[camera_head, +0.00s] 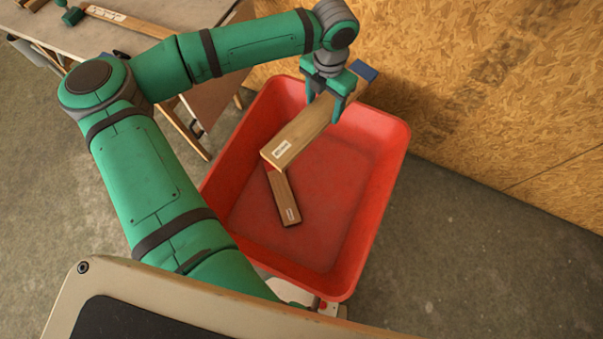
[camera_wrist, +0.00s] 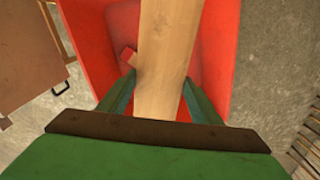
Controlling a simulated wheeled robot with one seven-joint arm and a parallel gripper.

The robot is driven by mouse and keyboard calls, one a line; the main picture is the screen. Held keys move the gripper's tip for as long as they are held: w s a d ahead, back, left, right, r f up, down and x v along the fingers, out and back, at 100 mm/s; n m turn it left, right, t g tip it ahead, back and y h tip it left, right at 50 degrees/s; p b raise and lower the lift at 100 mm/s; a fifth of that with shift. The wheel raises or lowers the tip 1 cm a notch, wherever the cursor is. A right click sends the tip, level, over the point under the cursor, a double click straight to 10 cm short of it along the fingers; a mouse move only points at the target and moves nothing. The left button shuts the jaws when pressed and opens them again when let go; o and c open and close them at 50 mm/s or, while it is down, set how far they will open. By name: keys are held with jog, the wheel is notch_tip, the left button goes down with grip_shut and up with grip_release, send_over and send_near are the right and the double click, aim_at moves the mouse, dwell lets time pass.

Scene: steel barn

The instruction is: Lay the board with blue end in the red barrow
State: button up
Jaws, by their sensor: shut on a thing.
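The board with the blue end (camera_head: 313,126) is light wood with a white label near its lower left end. Its blue end (camera_head: 365,71) points to the upper right, past my gripper. My gripper (camera_head: 323,106) is shut on this board, with a finger on each side. The held board (camera_wrist: 167,60) also shows between the fingers in the wrist view. It hangs tilted above the red barrow (camera_head: 366,215), over its upper part. The barrow's red wall (camera_wrist: 92,50) shows on both sides of the board in the wrist view.
A shorter board with a red end (camera_head: 284,200) lies on the barrow's floor, partly under the held board. The barrow floor is bare to its right. A workbench (camera_head: 150,11) at the upper left carries another board (camera_head: 130,22). A chipboard wall (camera_head: 480,90) rises behind the barrow.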

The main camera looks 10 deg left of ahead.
jog(key=s+a+f+n, duration=0.1)
jog(key=a+f, duration=0.2)
jog(key=f, duration=0.8)
jog(key=s+a+f+n, duration=0.1)
jog(key=a+f+n, duration=0.15)
jog(key=f, duration=0.75)
send_over(324, 206)
jog(key=f, duration=1.7)
jog(key=a+f, duration=0.1)
jog(key=f, duration=0.7)
jog(key=shift+f, duration=0.3)
jog(key=shift+s+d+f, duration=0.1)
jog(key=shift+d+f, duration=0.55)
jog(key=shift+f, duration=1.6)
jog(key=shift+f, duration=0.15)
